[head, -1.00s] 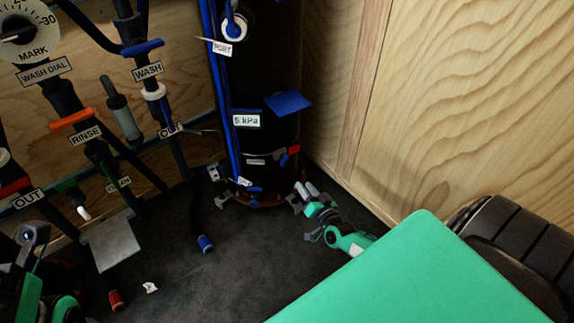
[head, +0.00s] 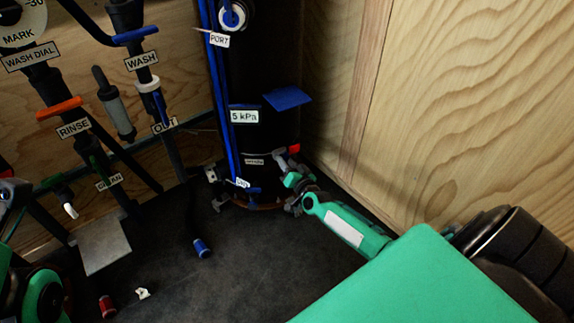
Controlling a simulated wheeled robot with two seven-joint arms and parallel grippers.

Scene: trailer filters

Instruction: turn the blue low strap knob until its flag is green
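A black cylinder (head: 270,105) stands in the corner with a thin low strap round it. A red flag (head: 294,148) shows at the strap's right side. The blue low strap knob is not clearly visible; the fingers of my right gripper (head: 283,163) are at the strap just below the flag and seem to cover that spot. I cannot tell whether they touch the knob or how far they are open. My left arm (head: 42,296) shows at the lower left edge, and its gripper is not clearly in the picture.
A wooden wall (head: 450,90) stands close right of the cylinder. Pipes with labelled handles, such as the orange RINSE handle (head: 59,108), fill the left. A blue cap (head: 202,248), a red cap (head: 107,307) and a white scrap (head: 142,293) lie on the dark floor (head: 250,270).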

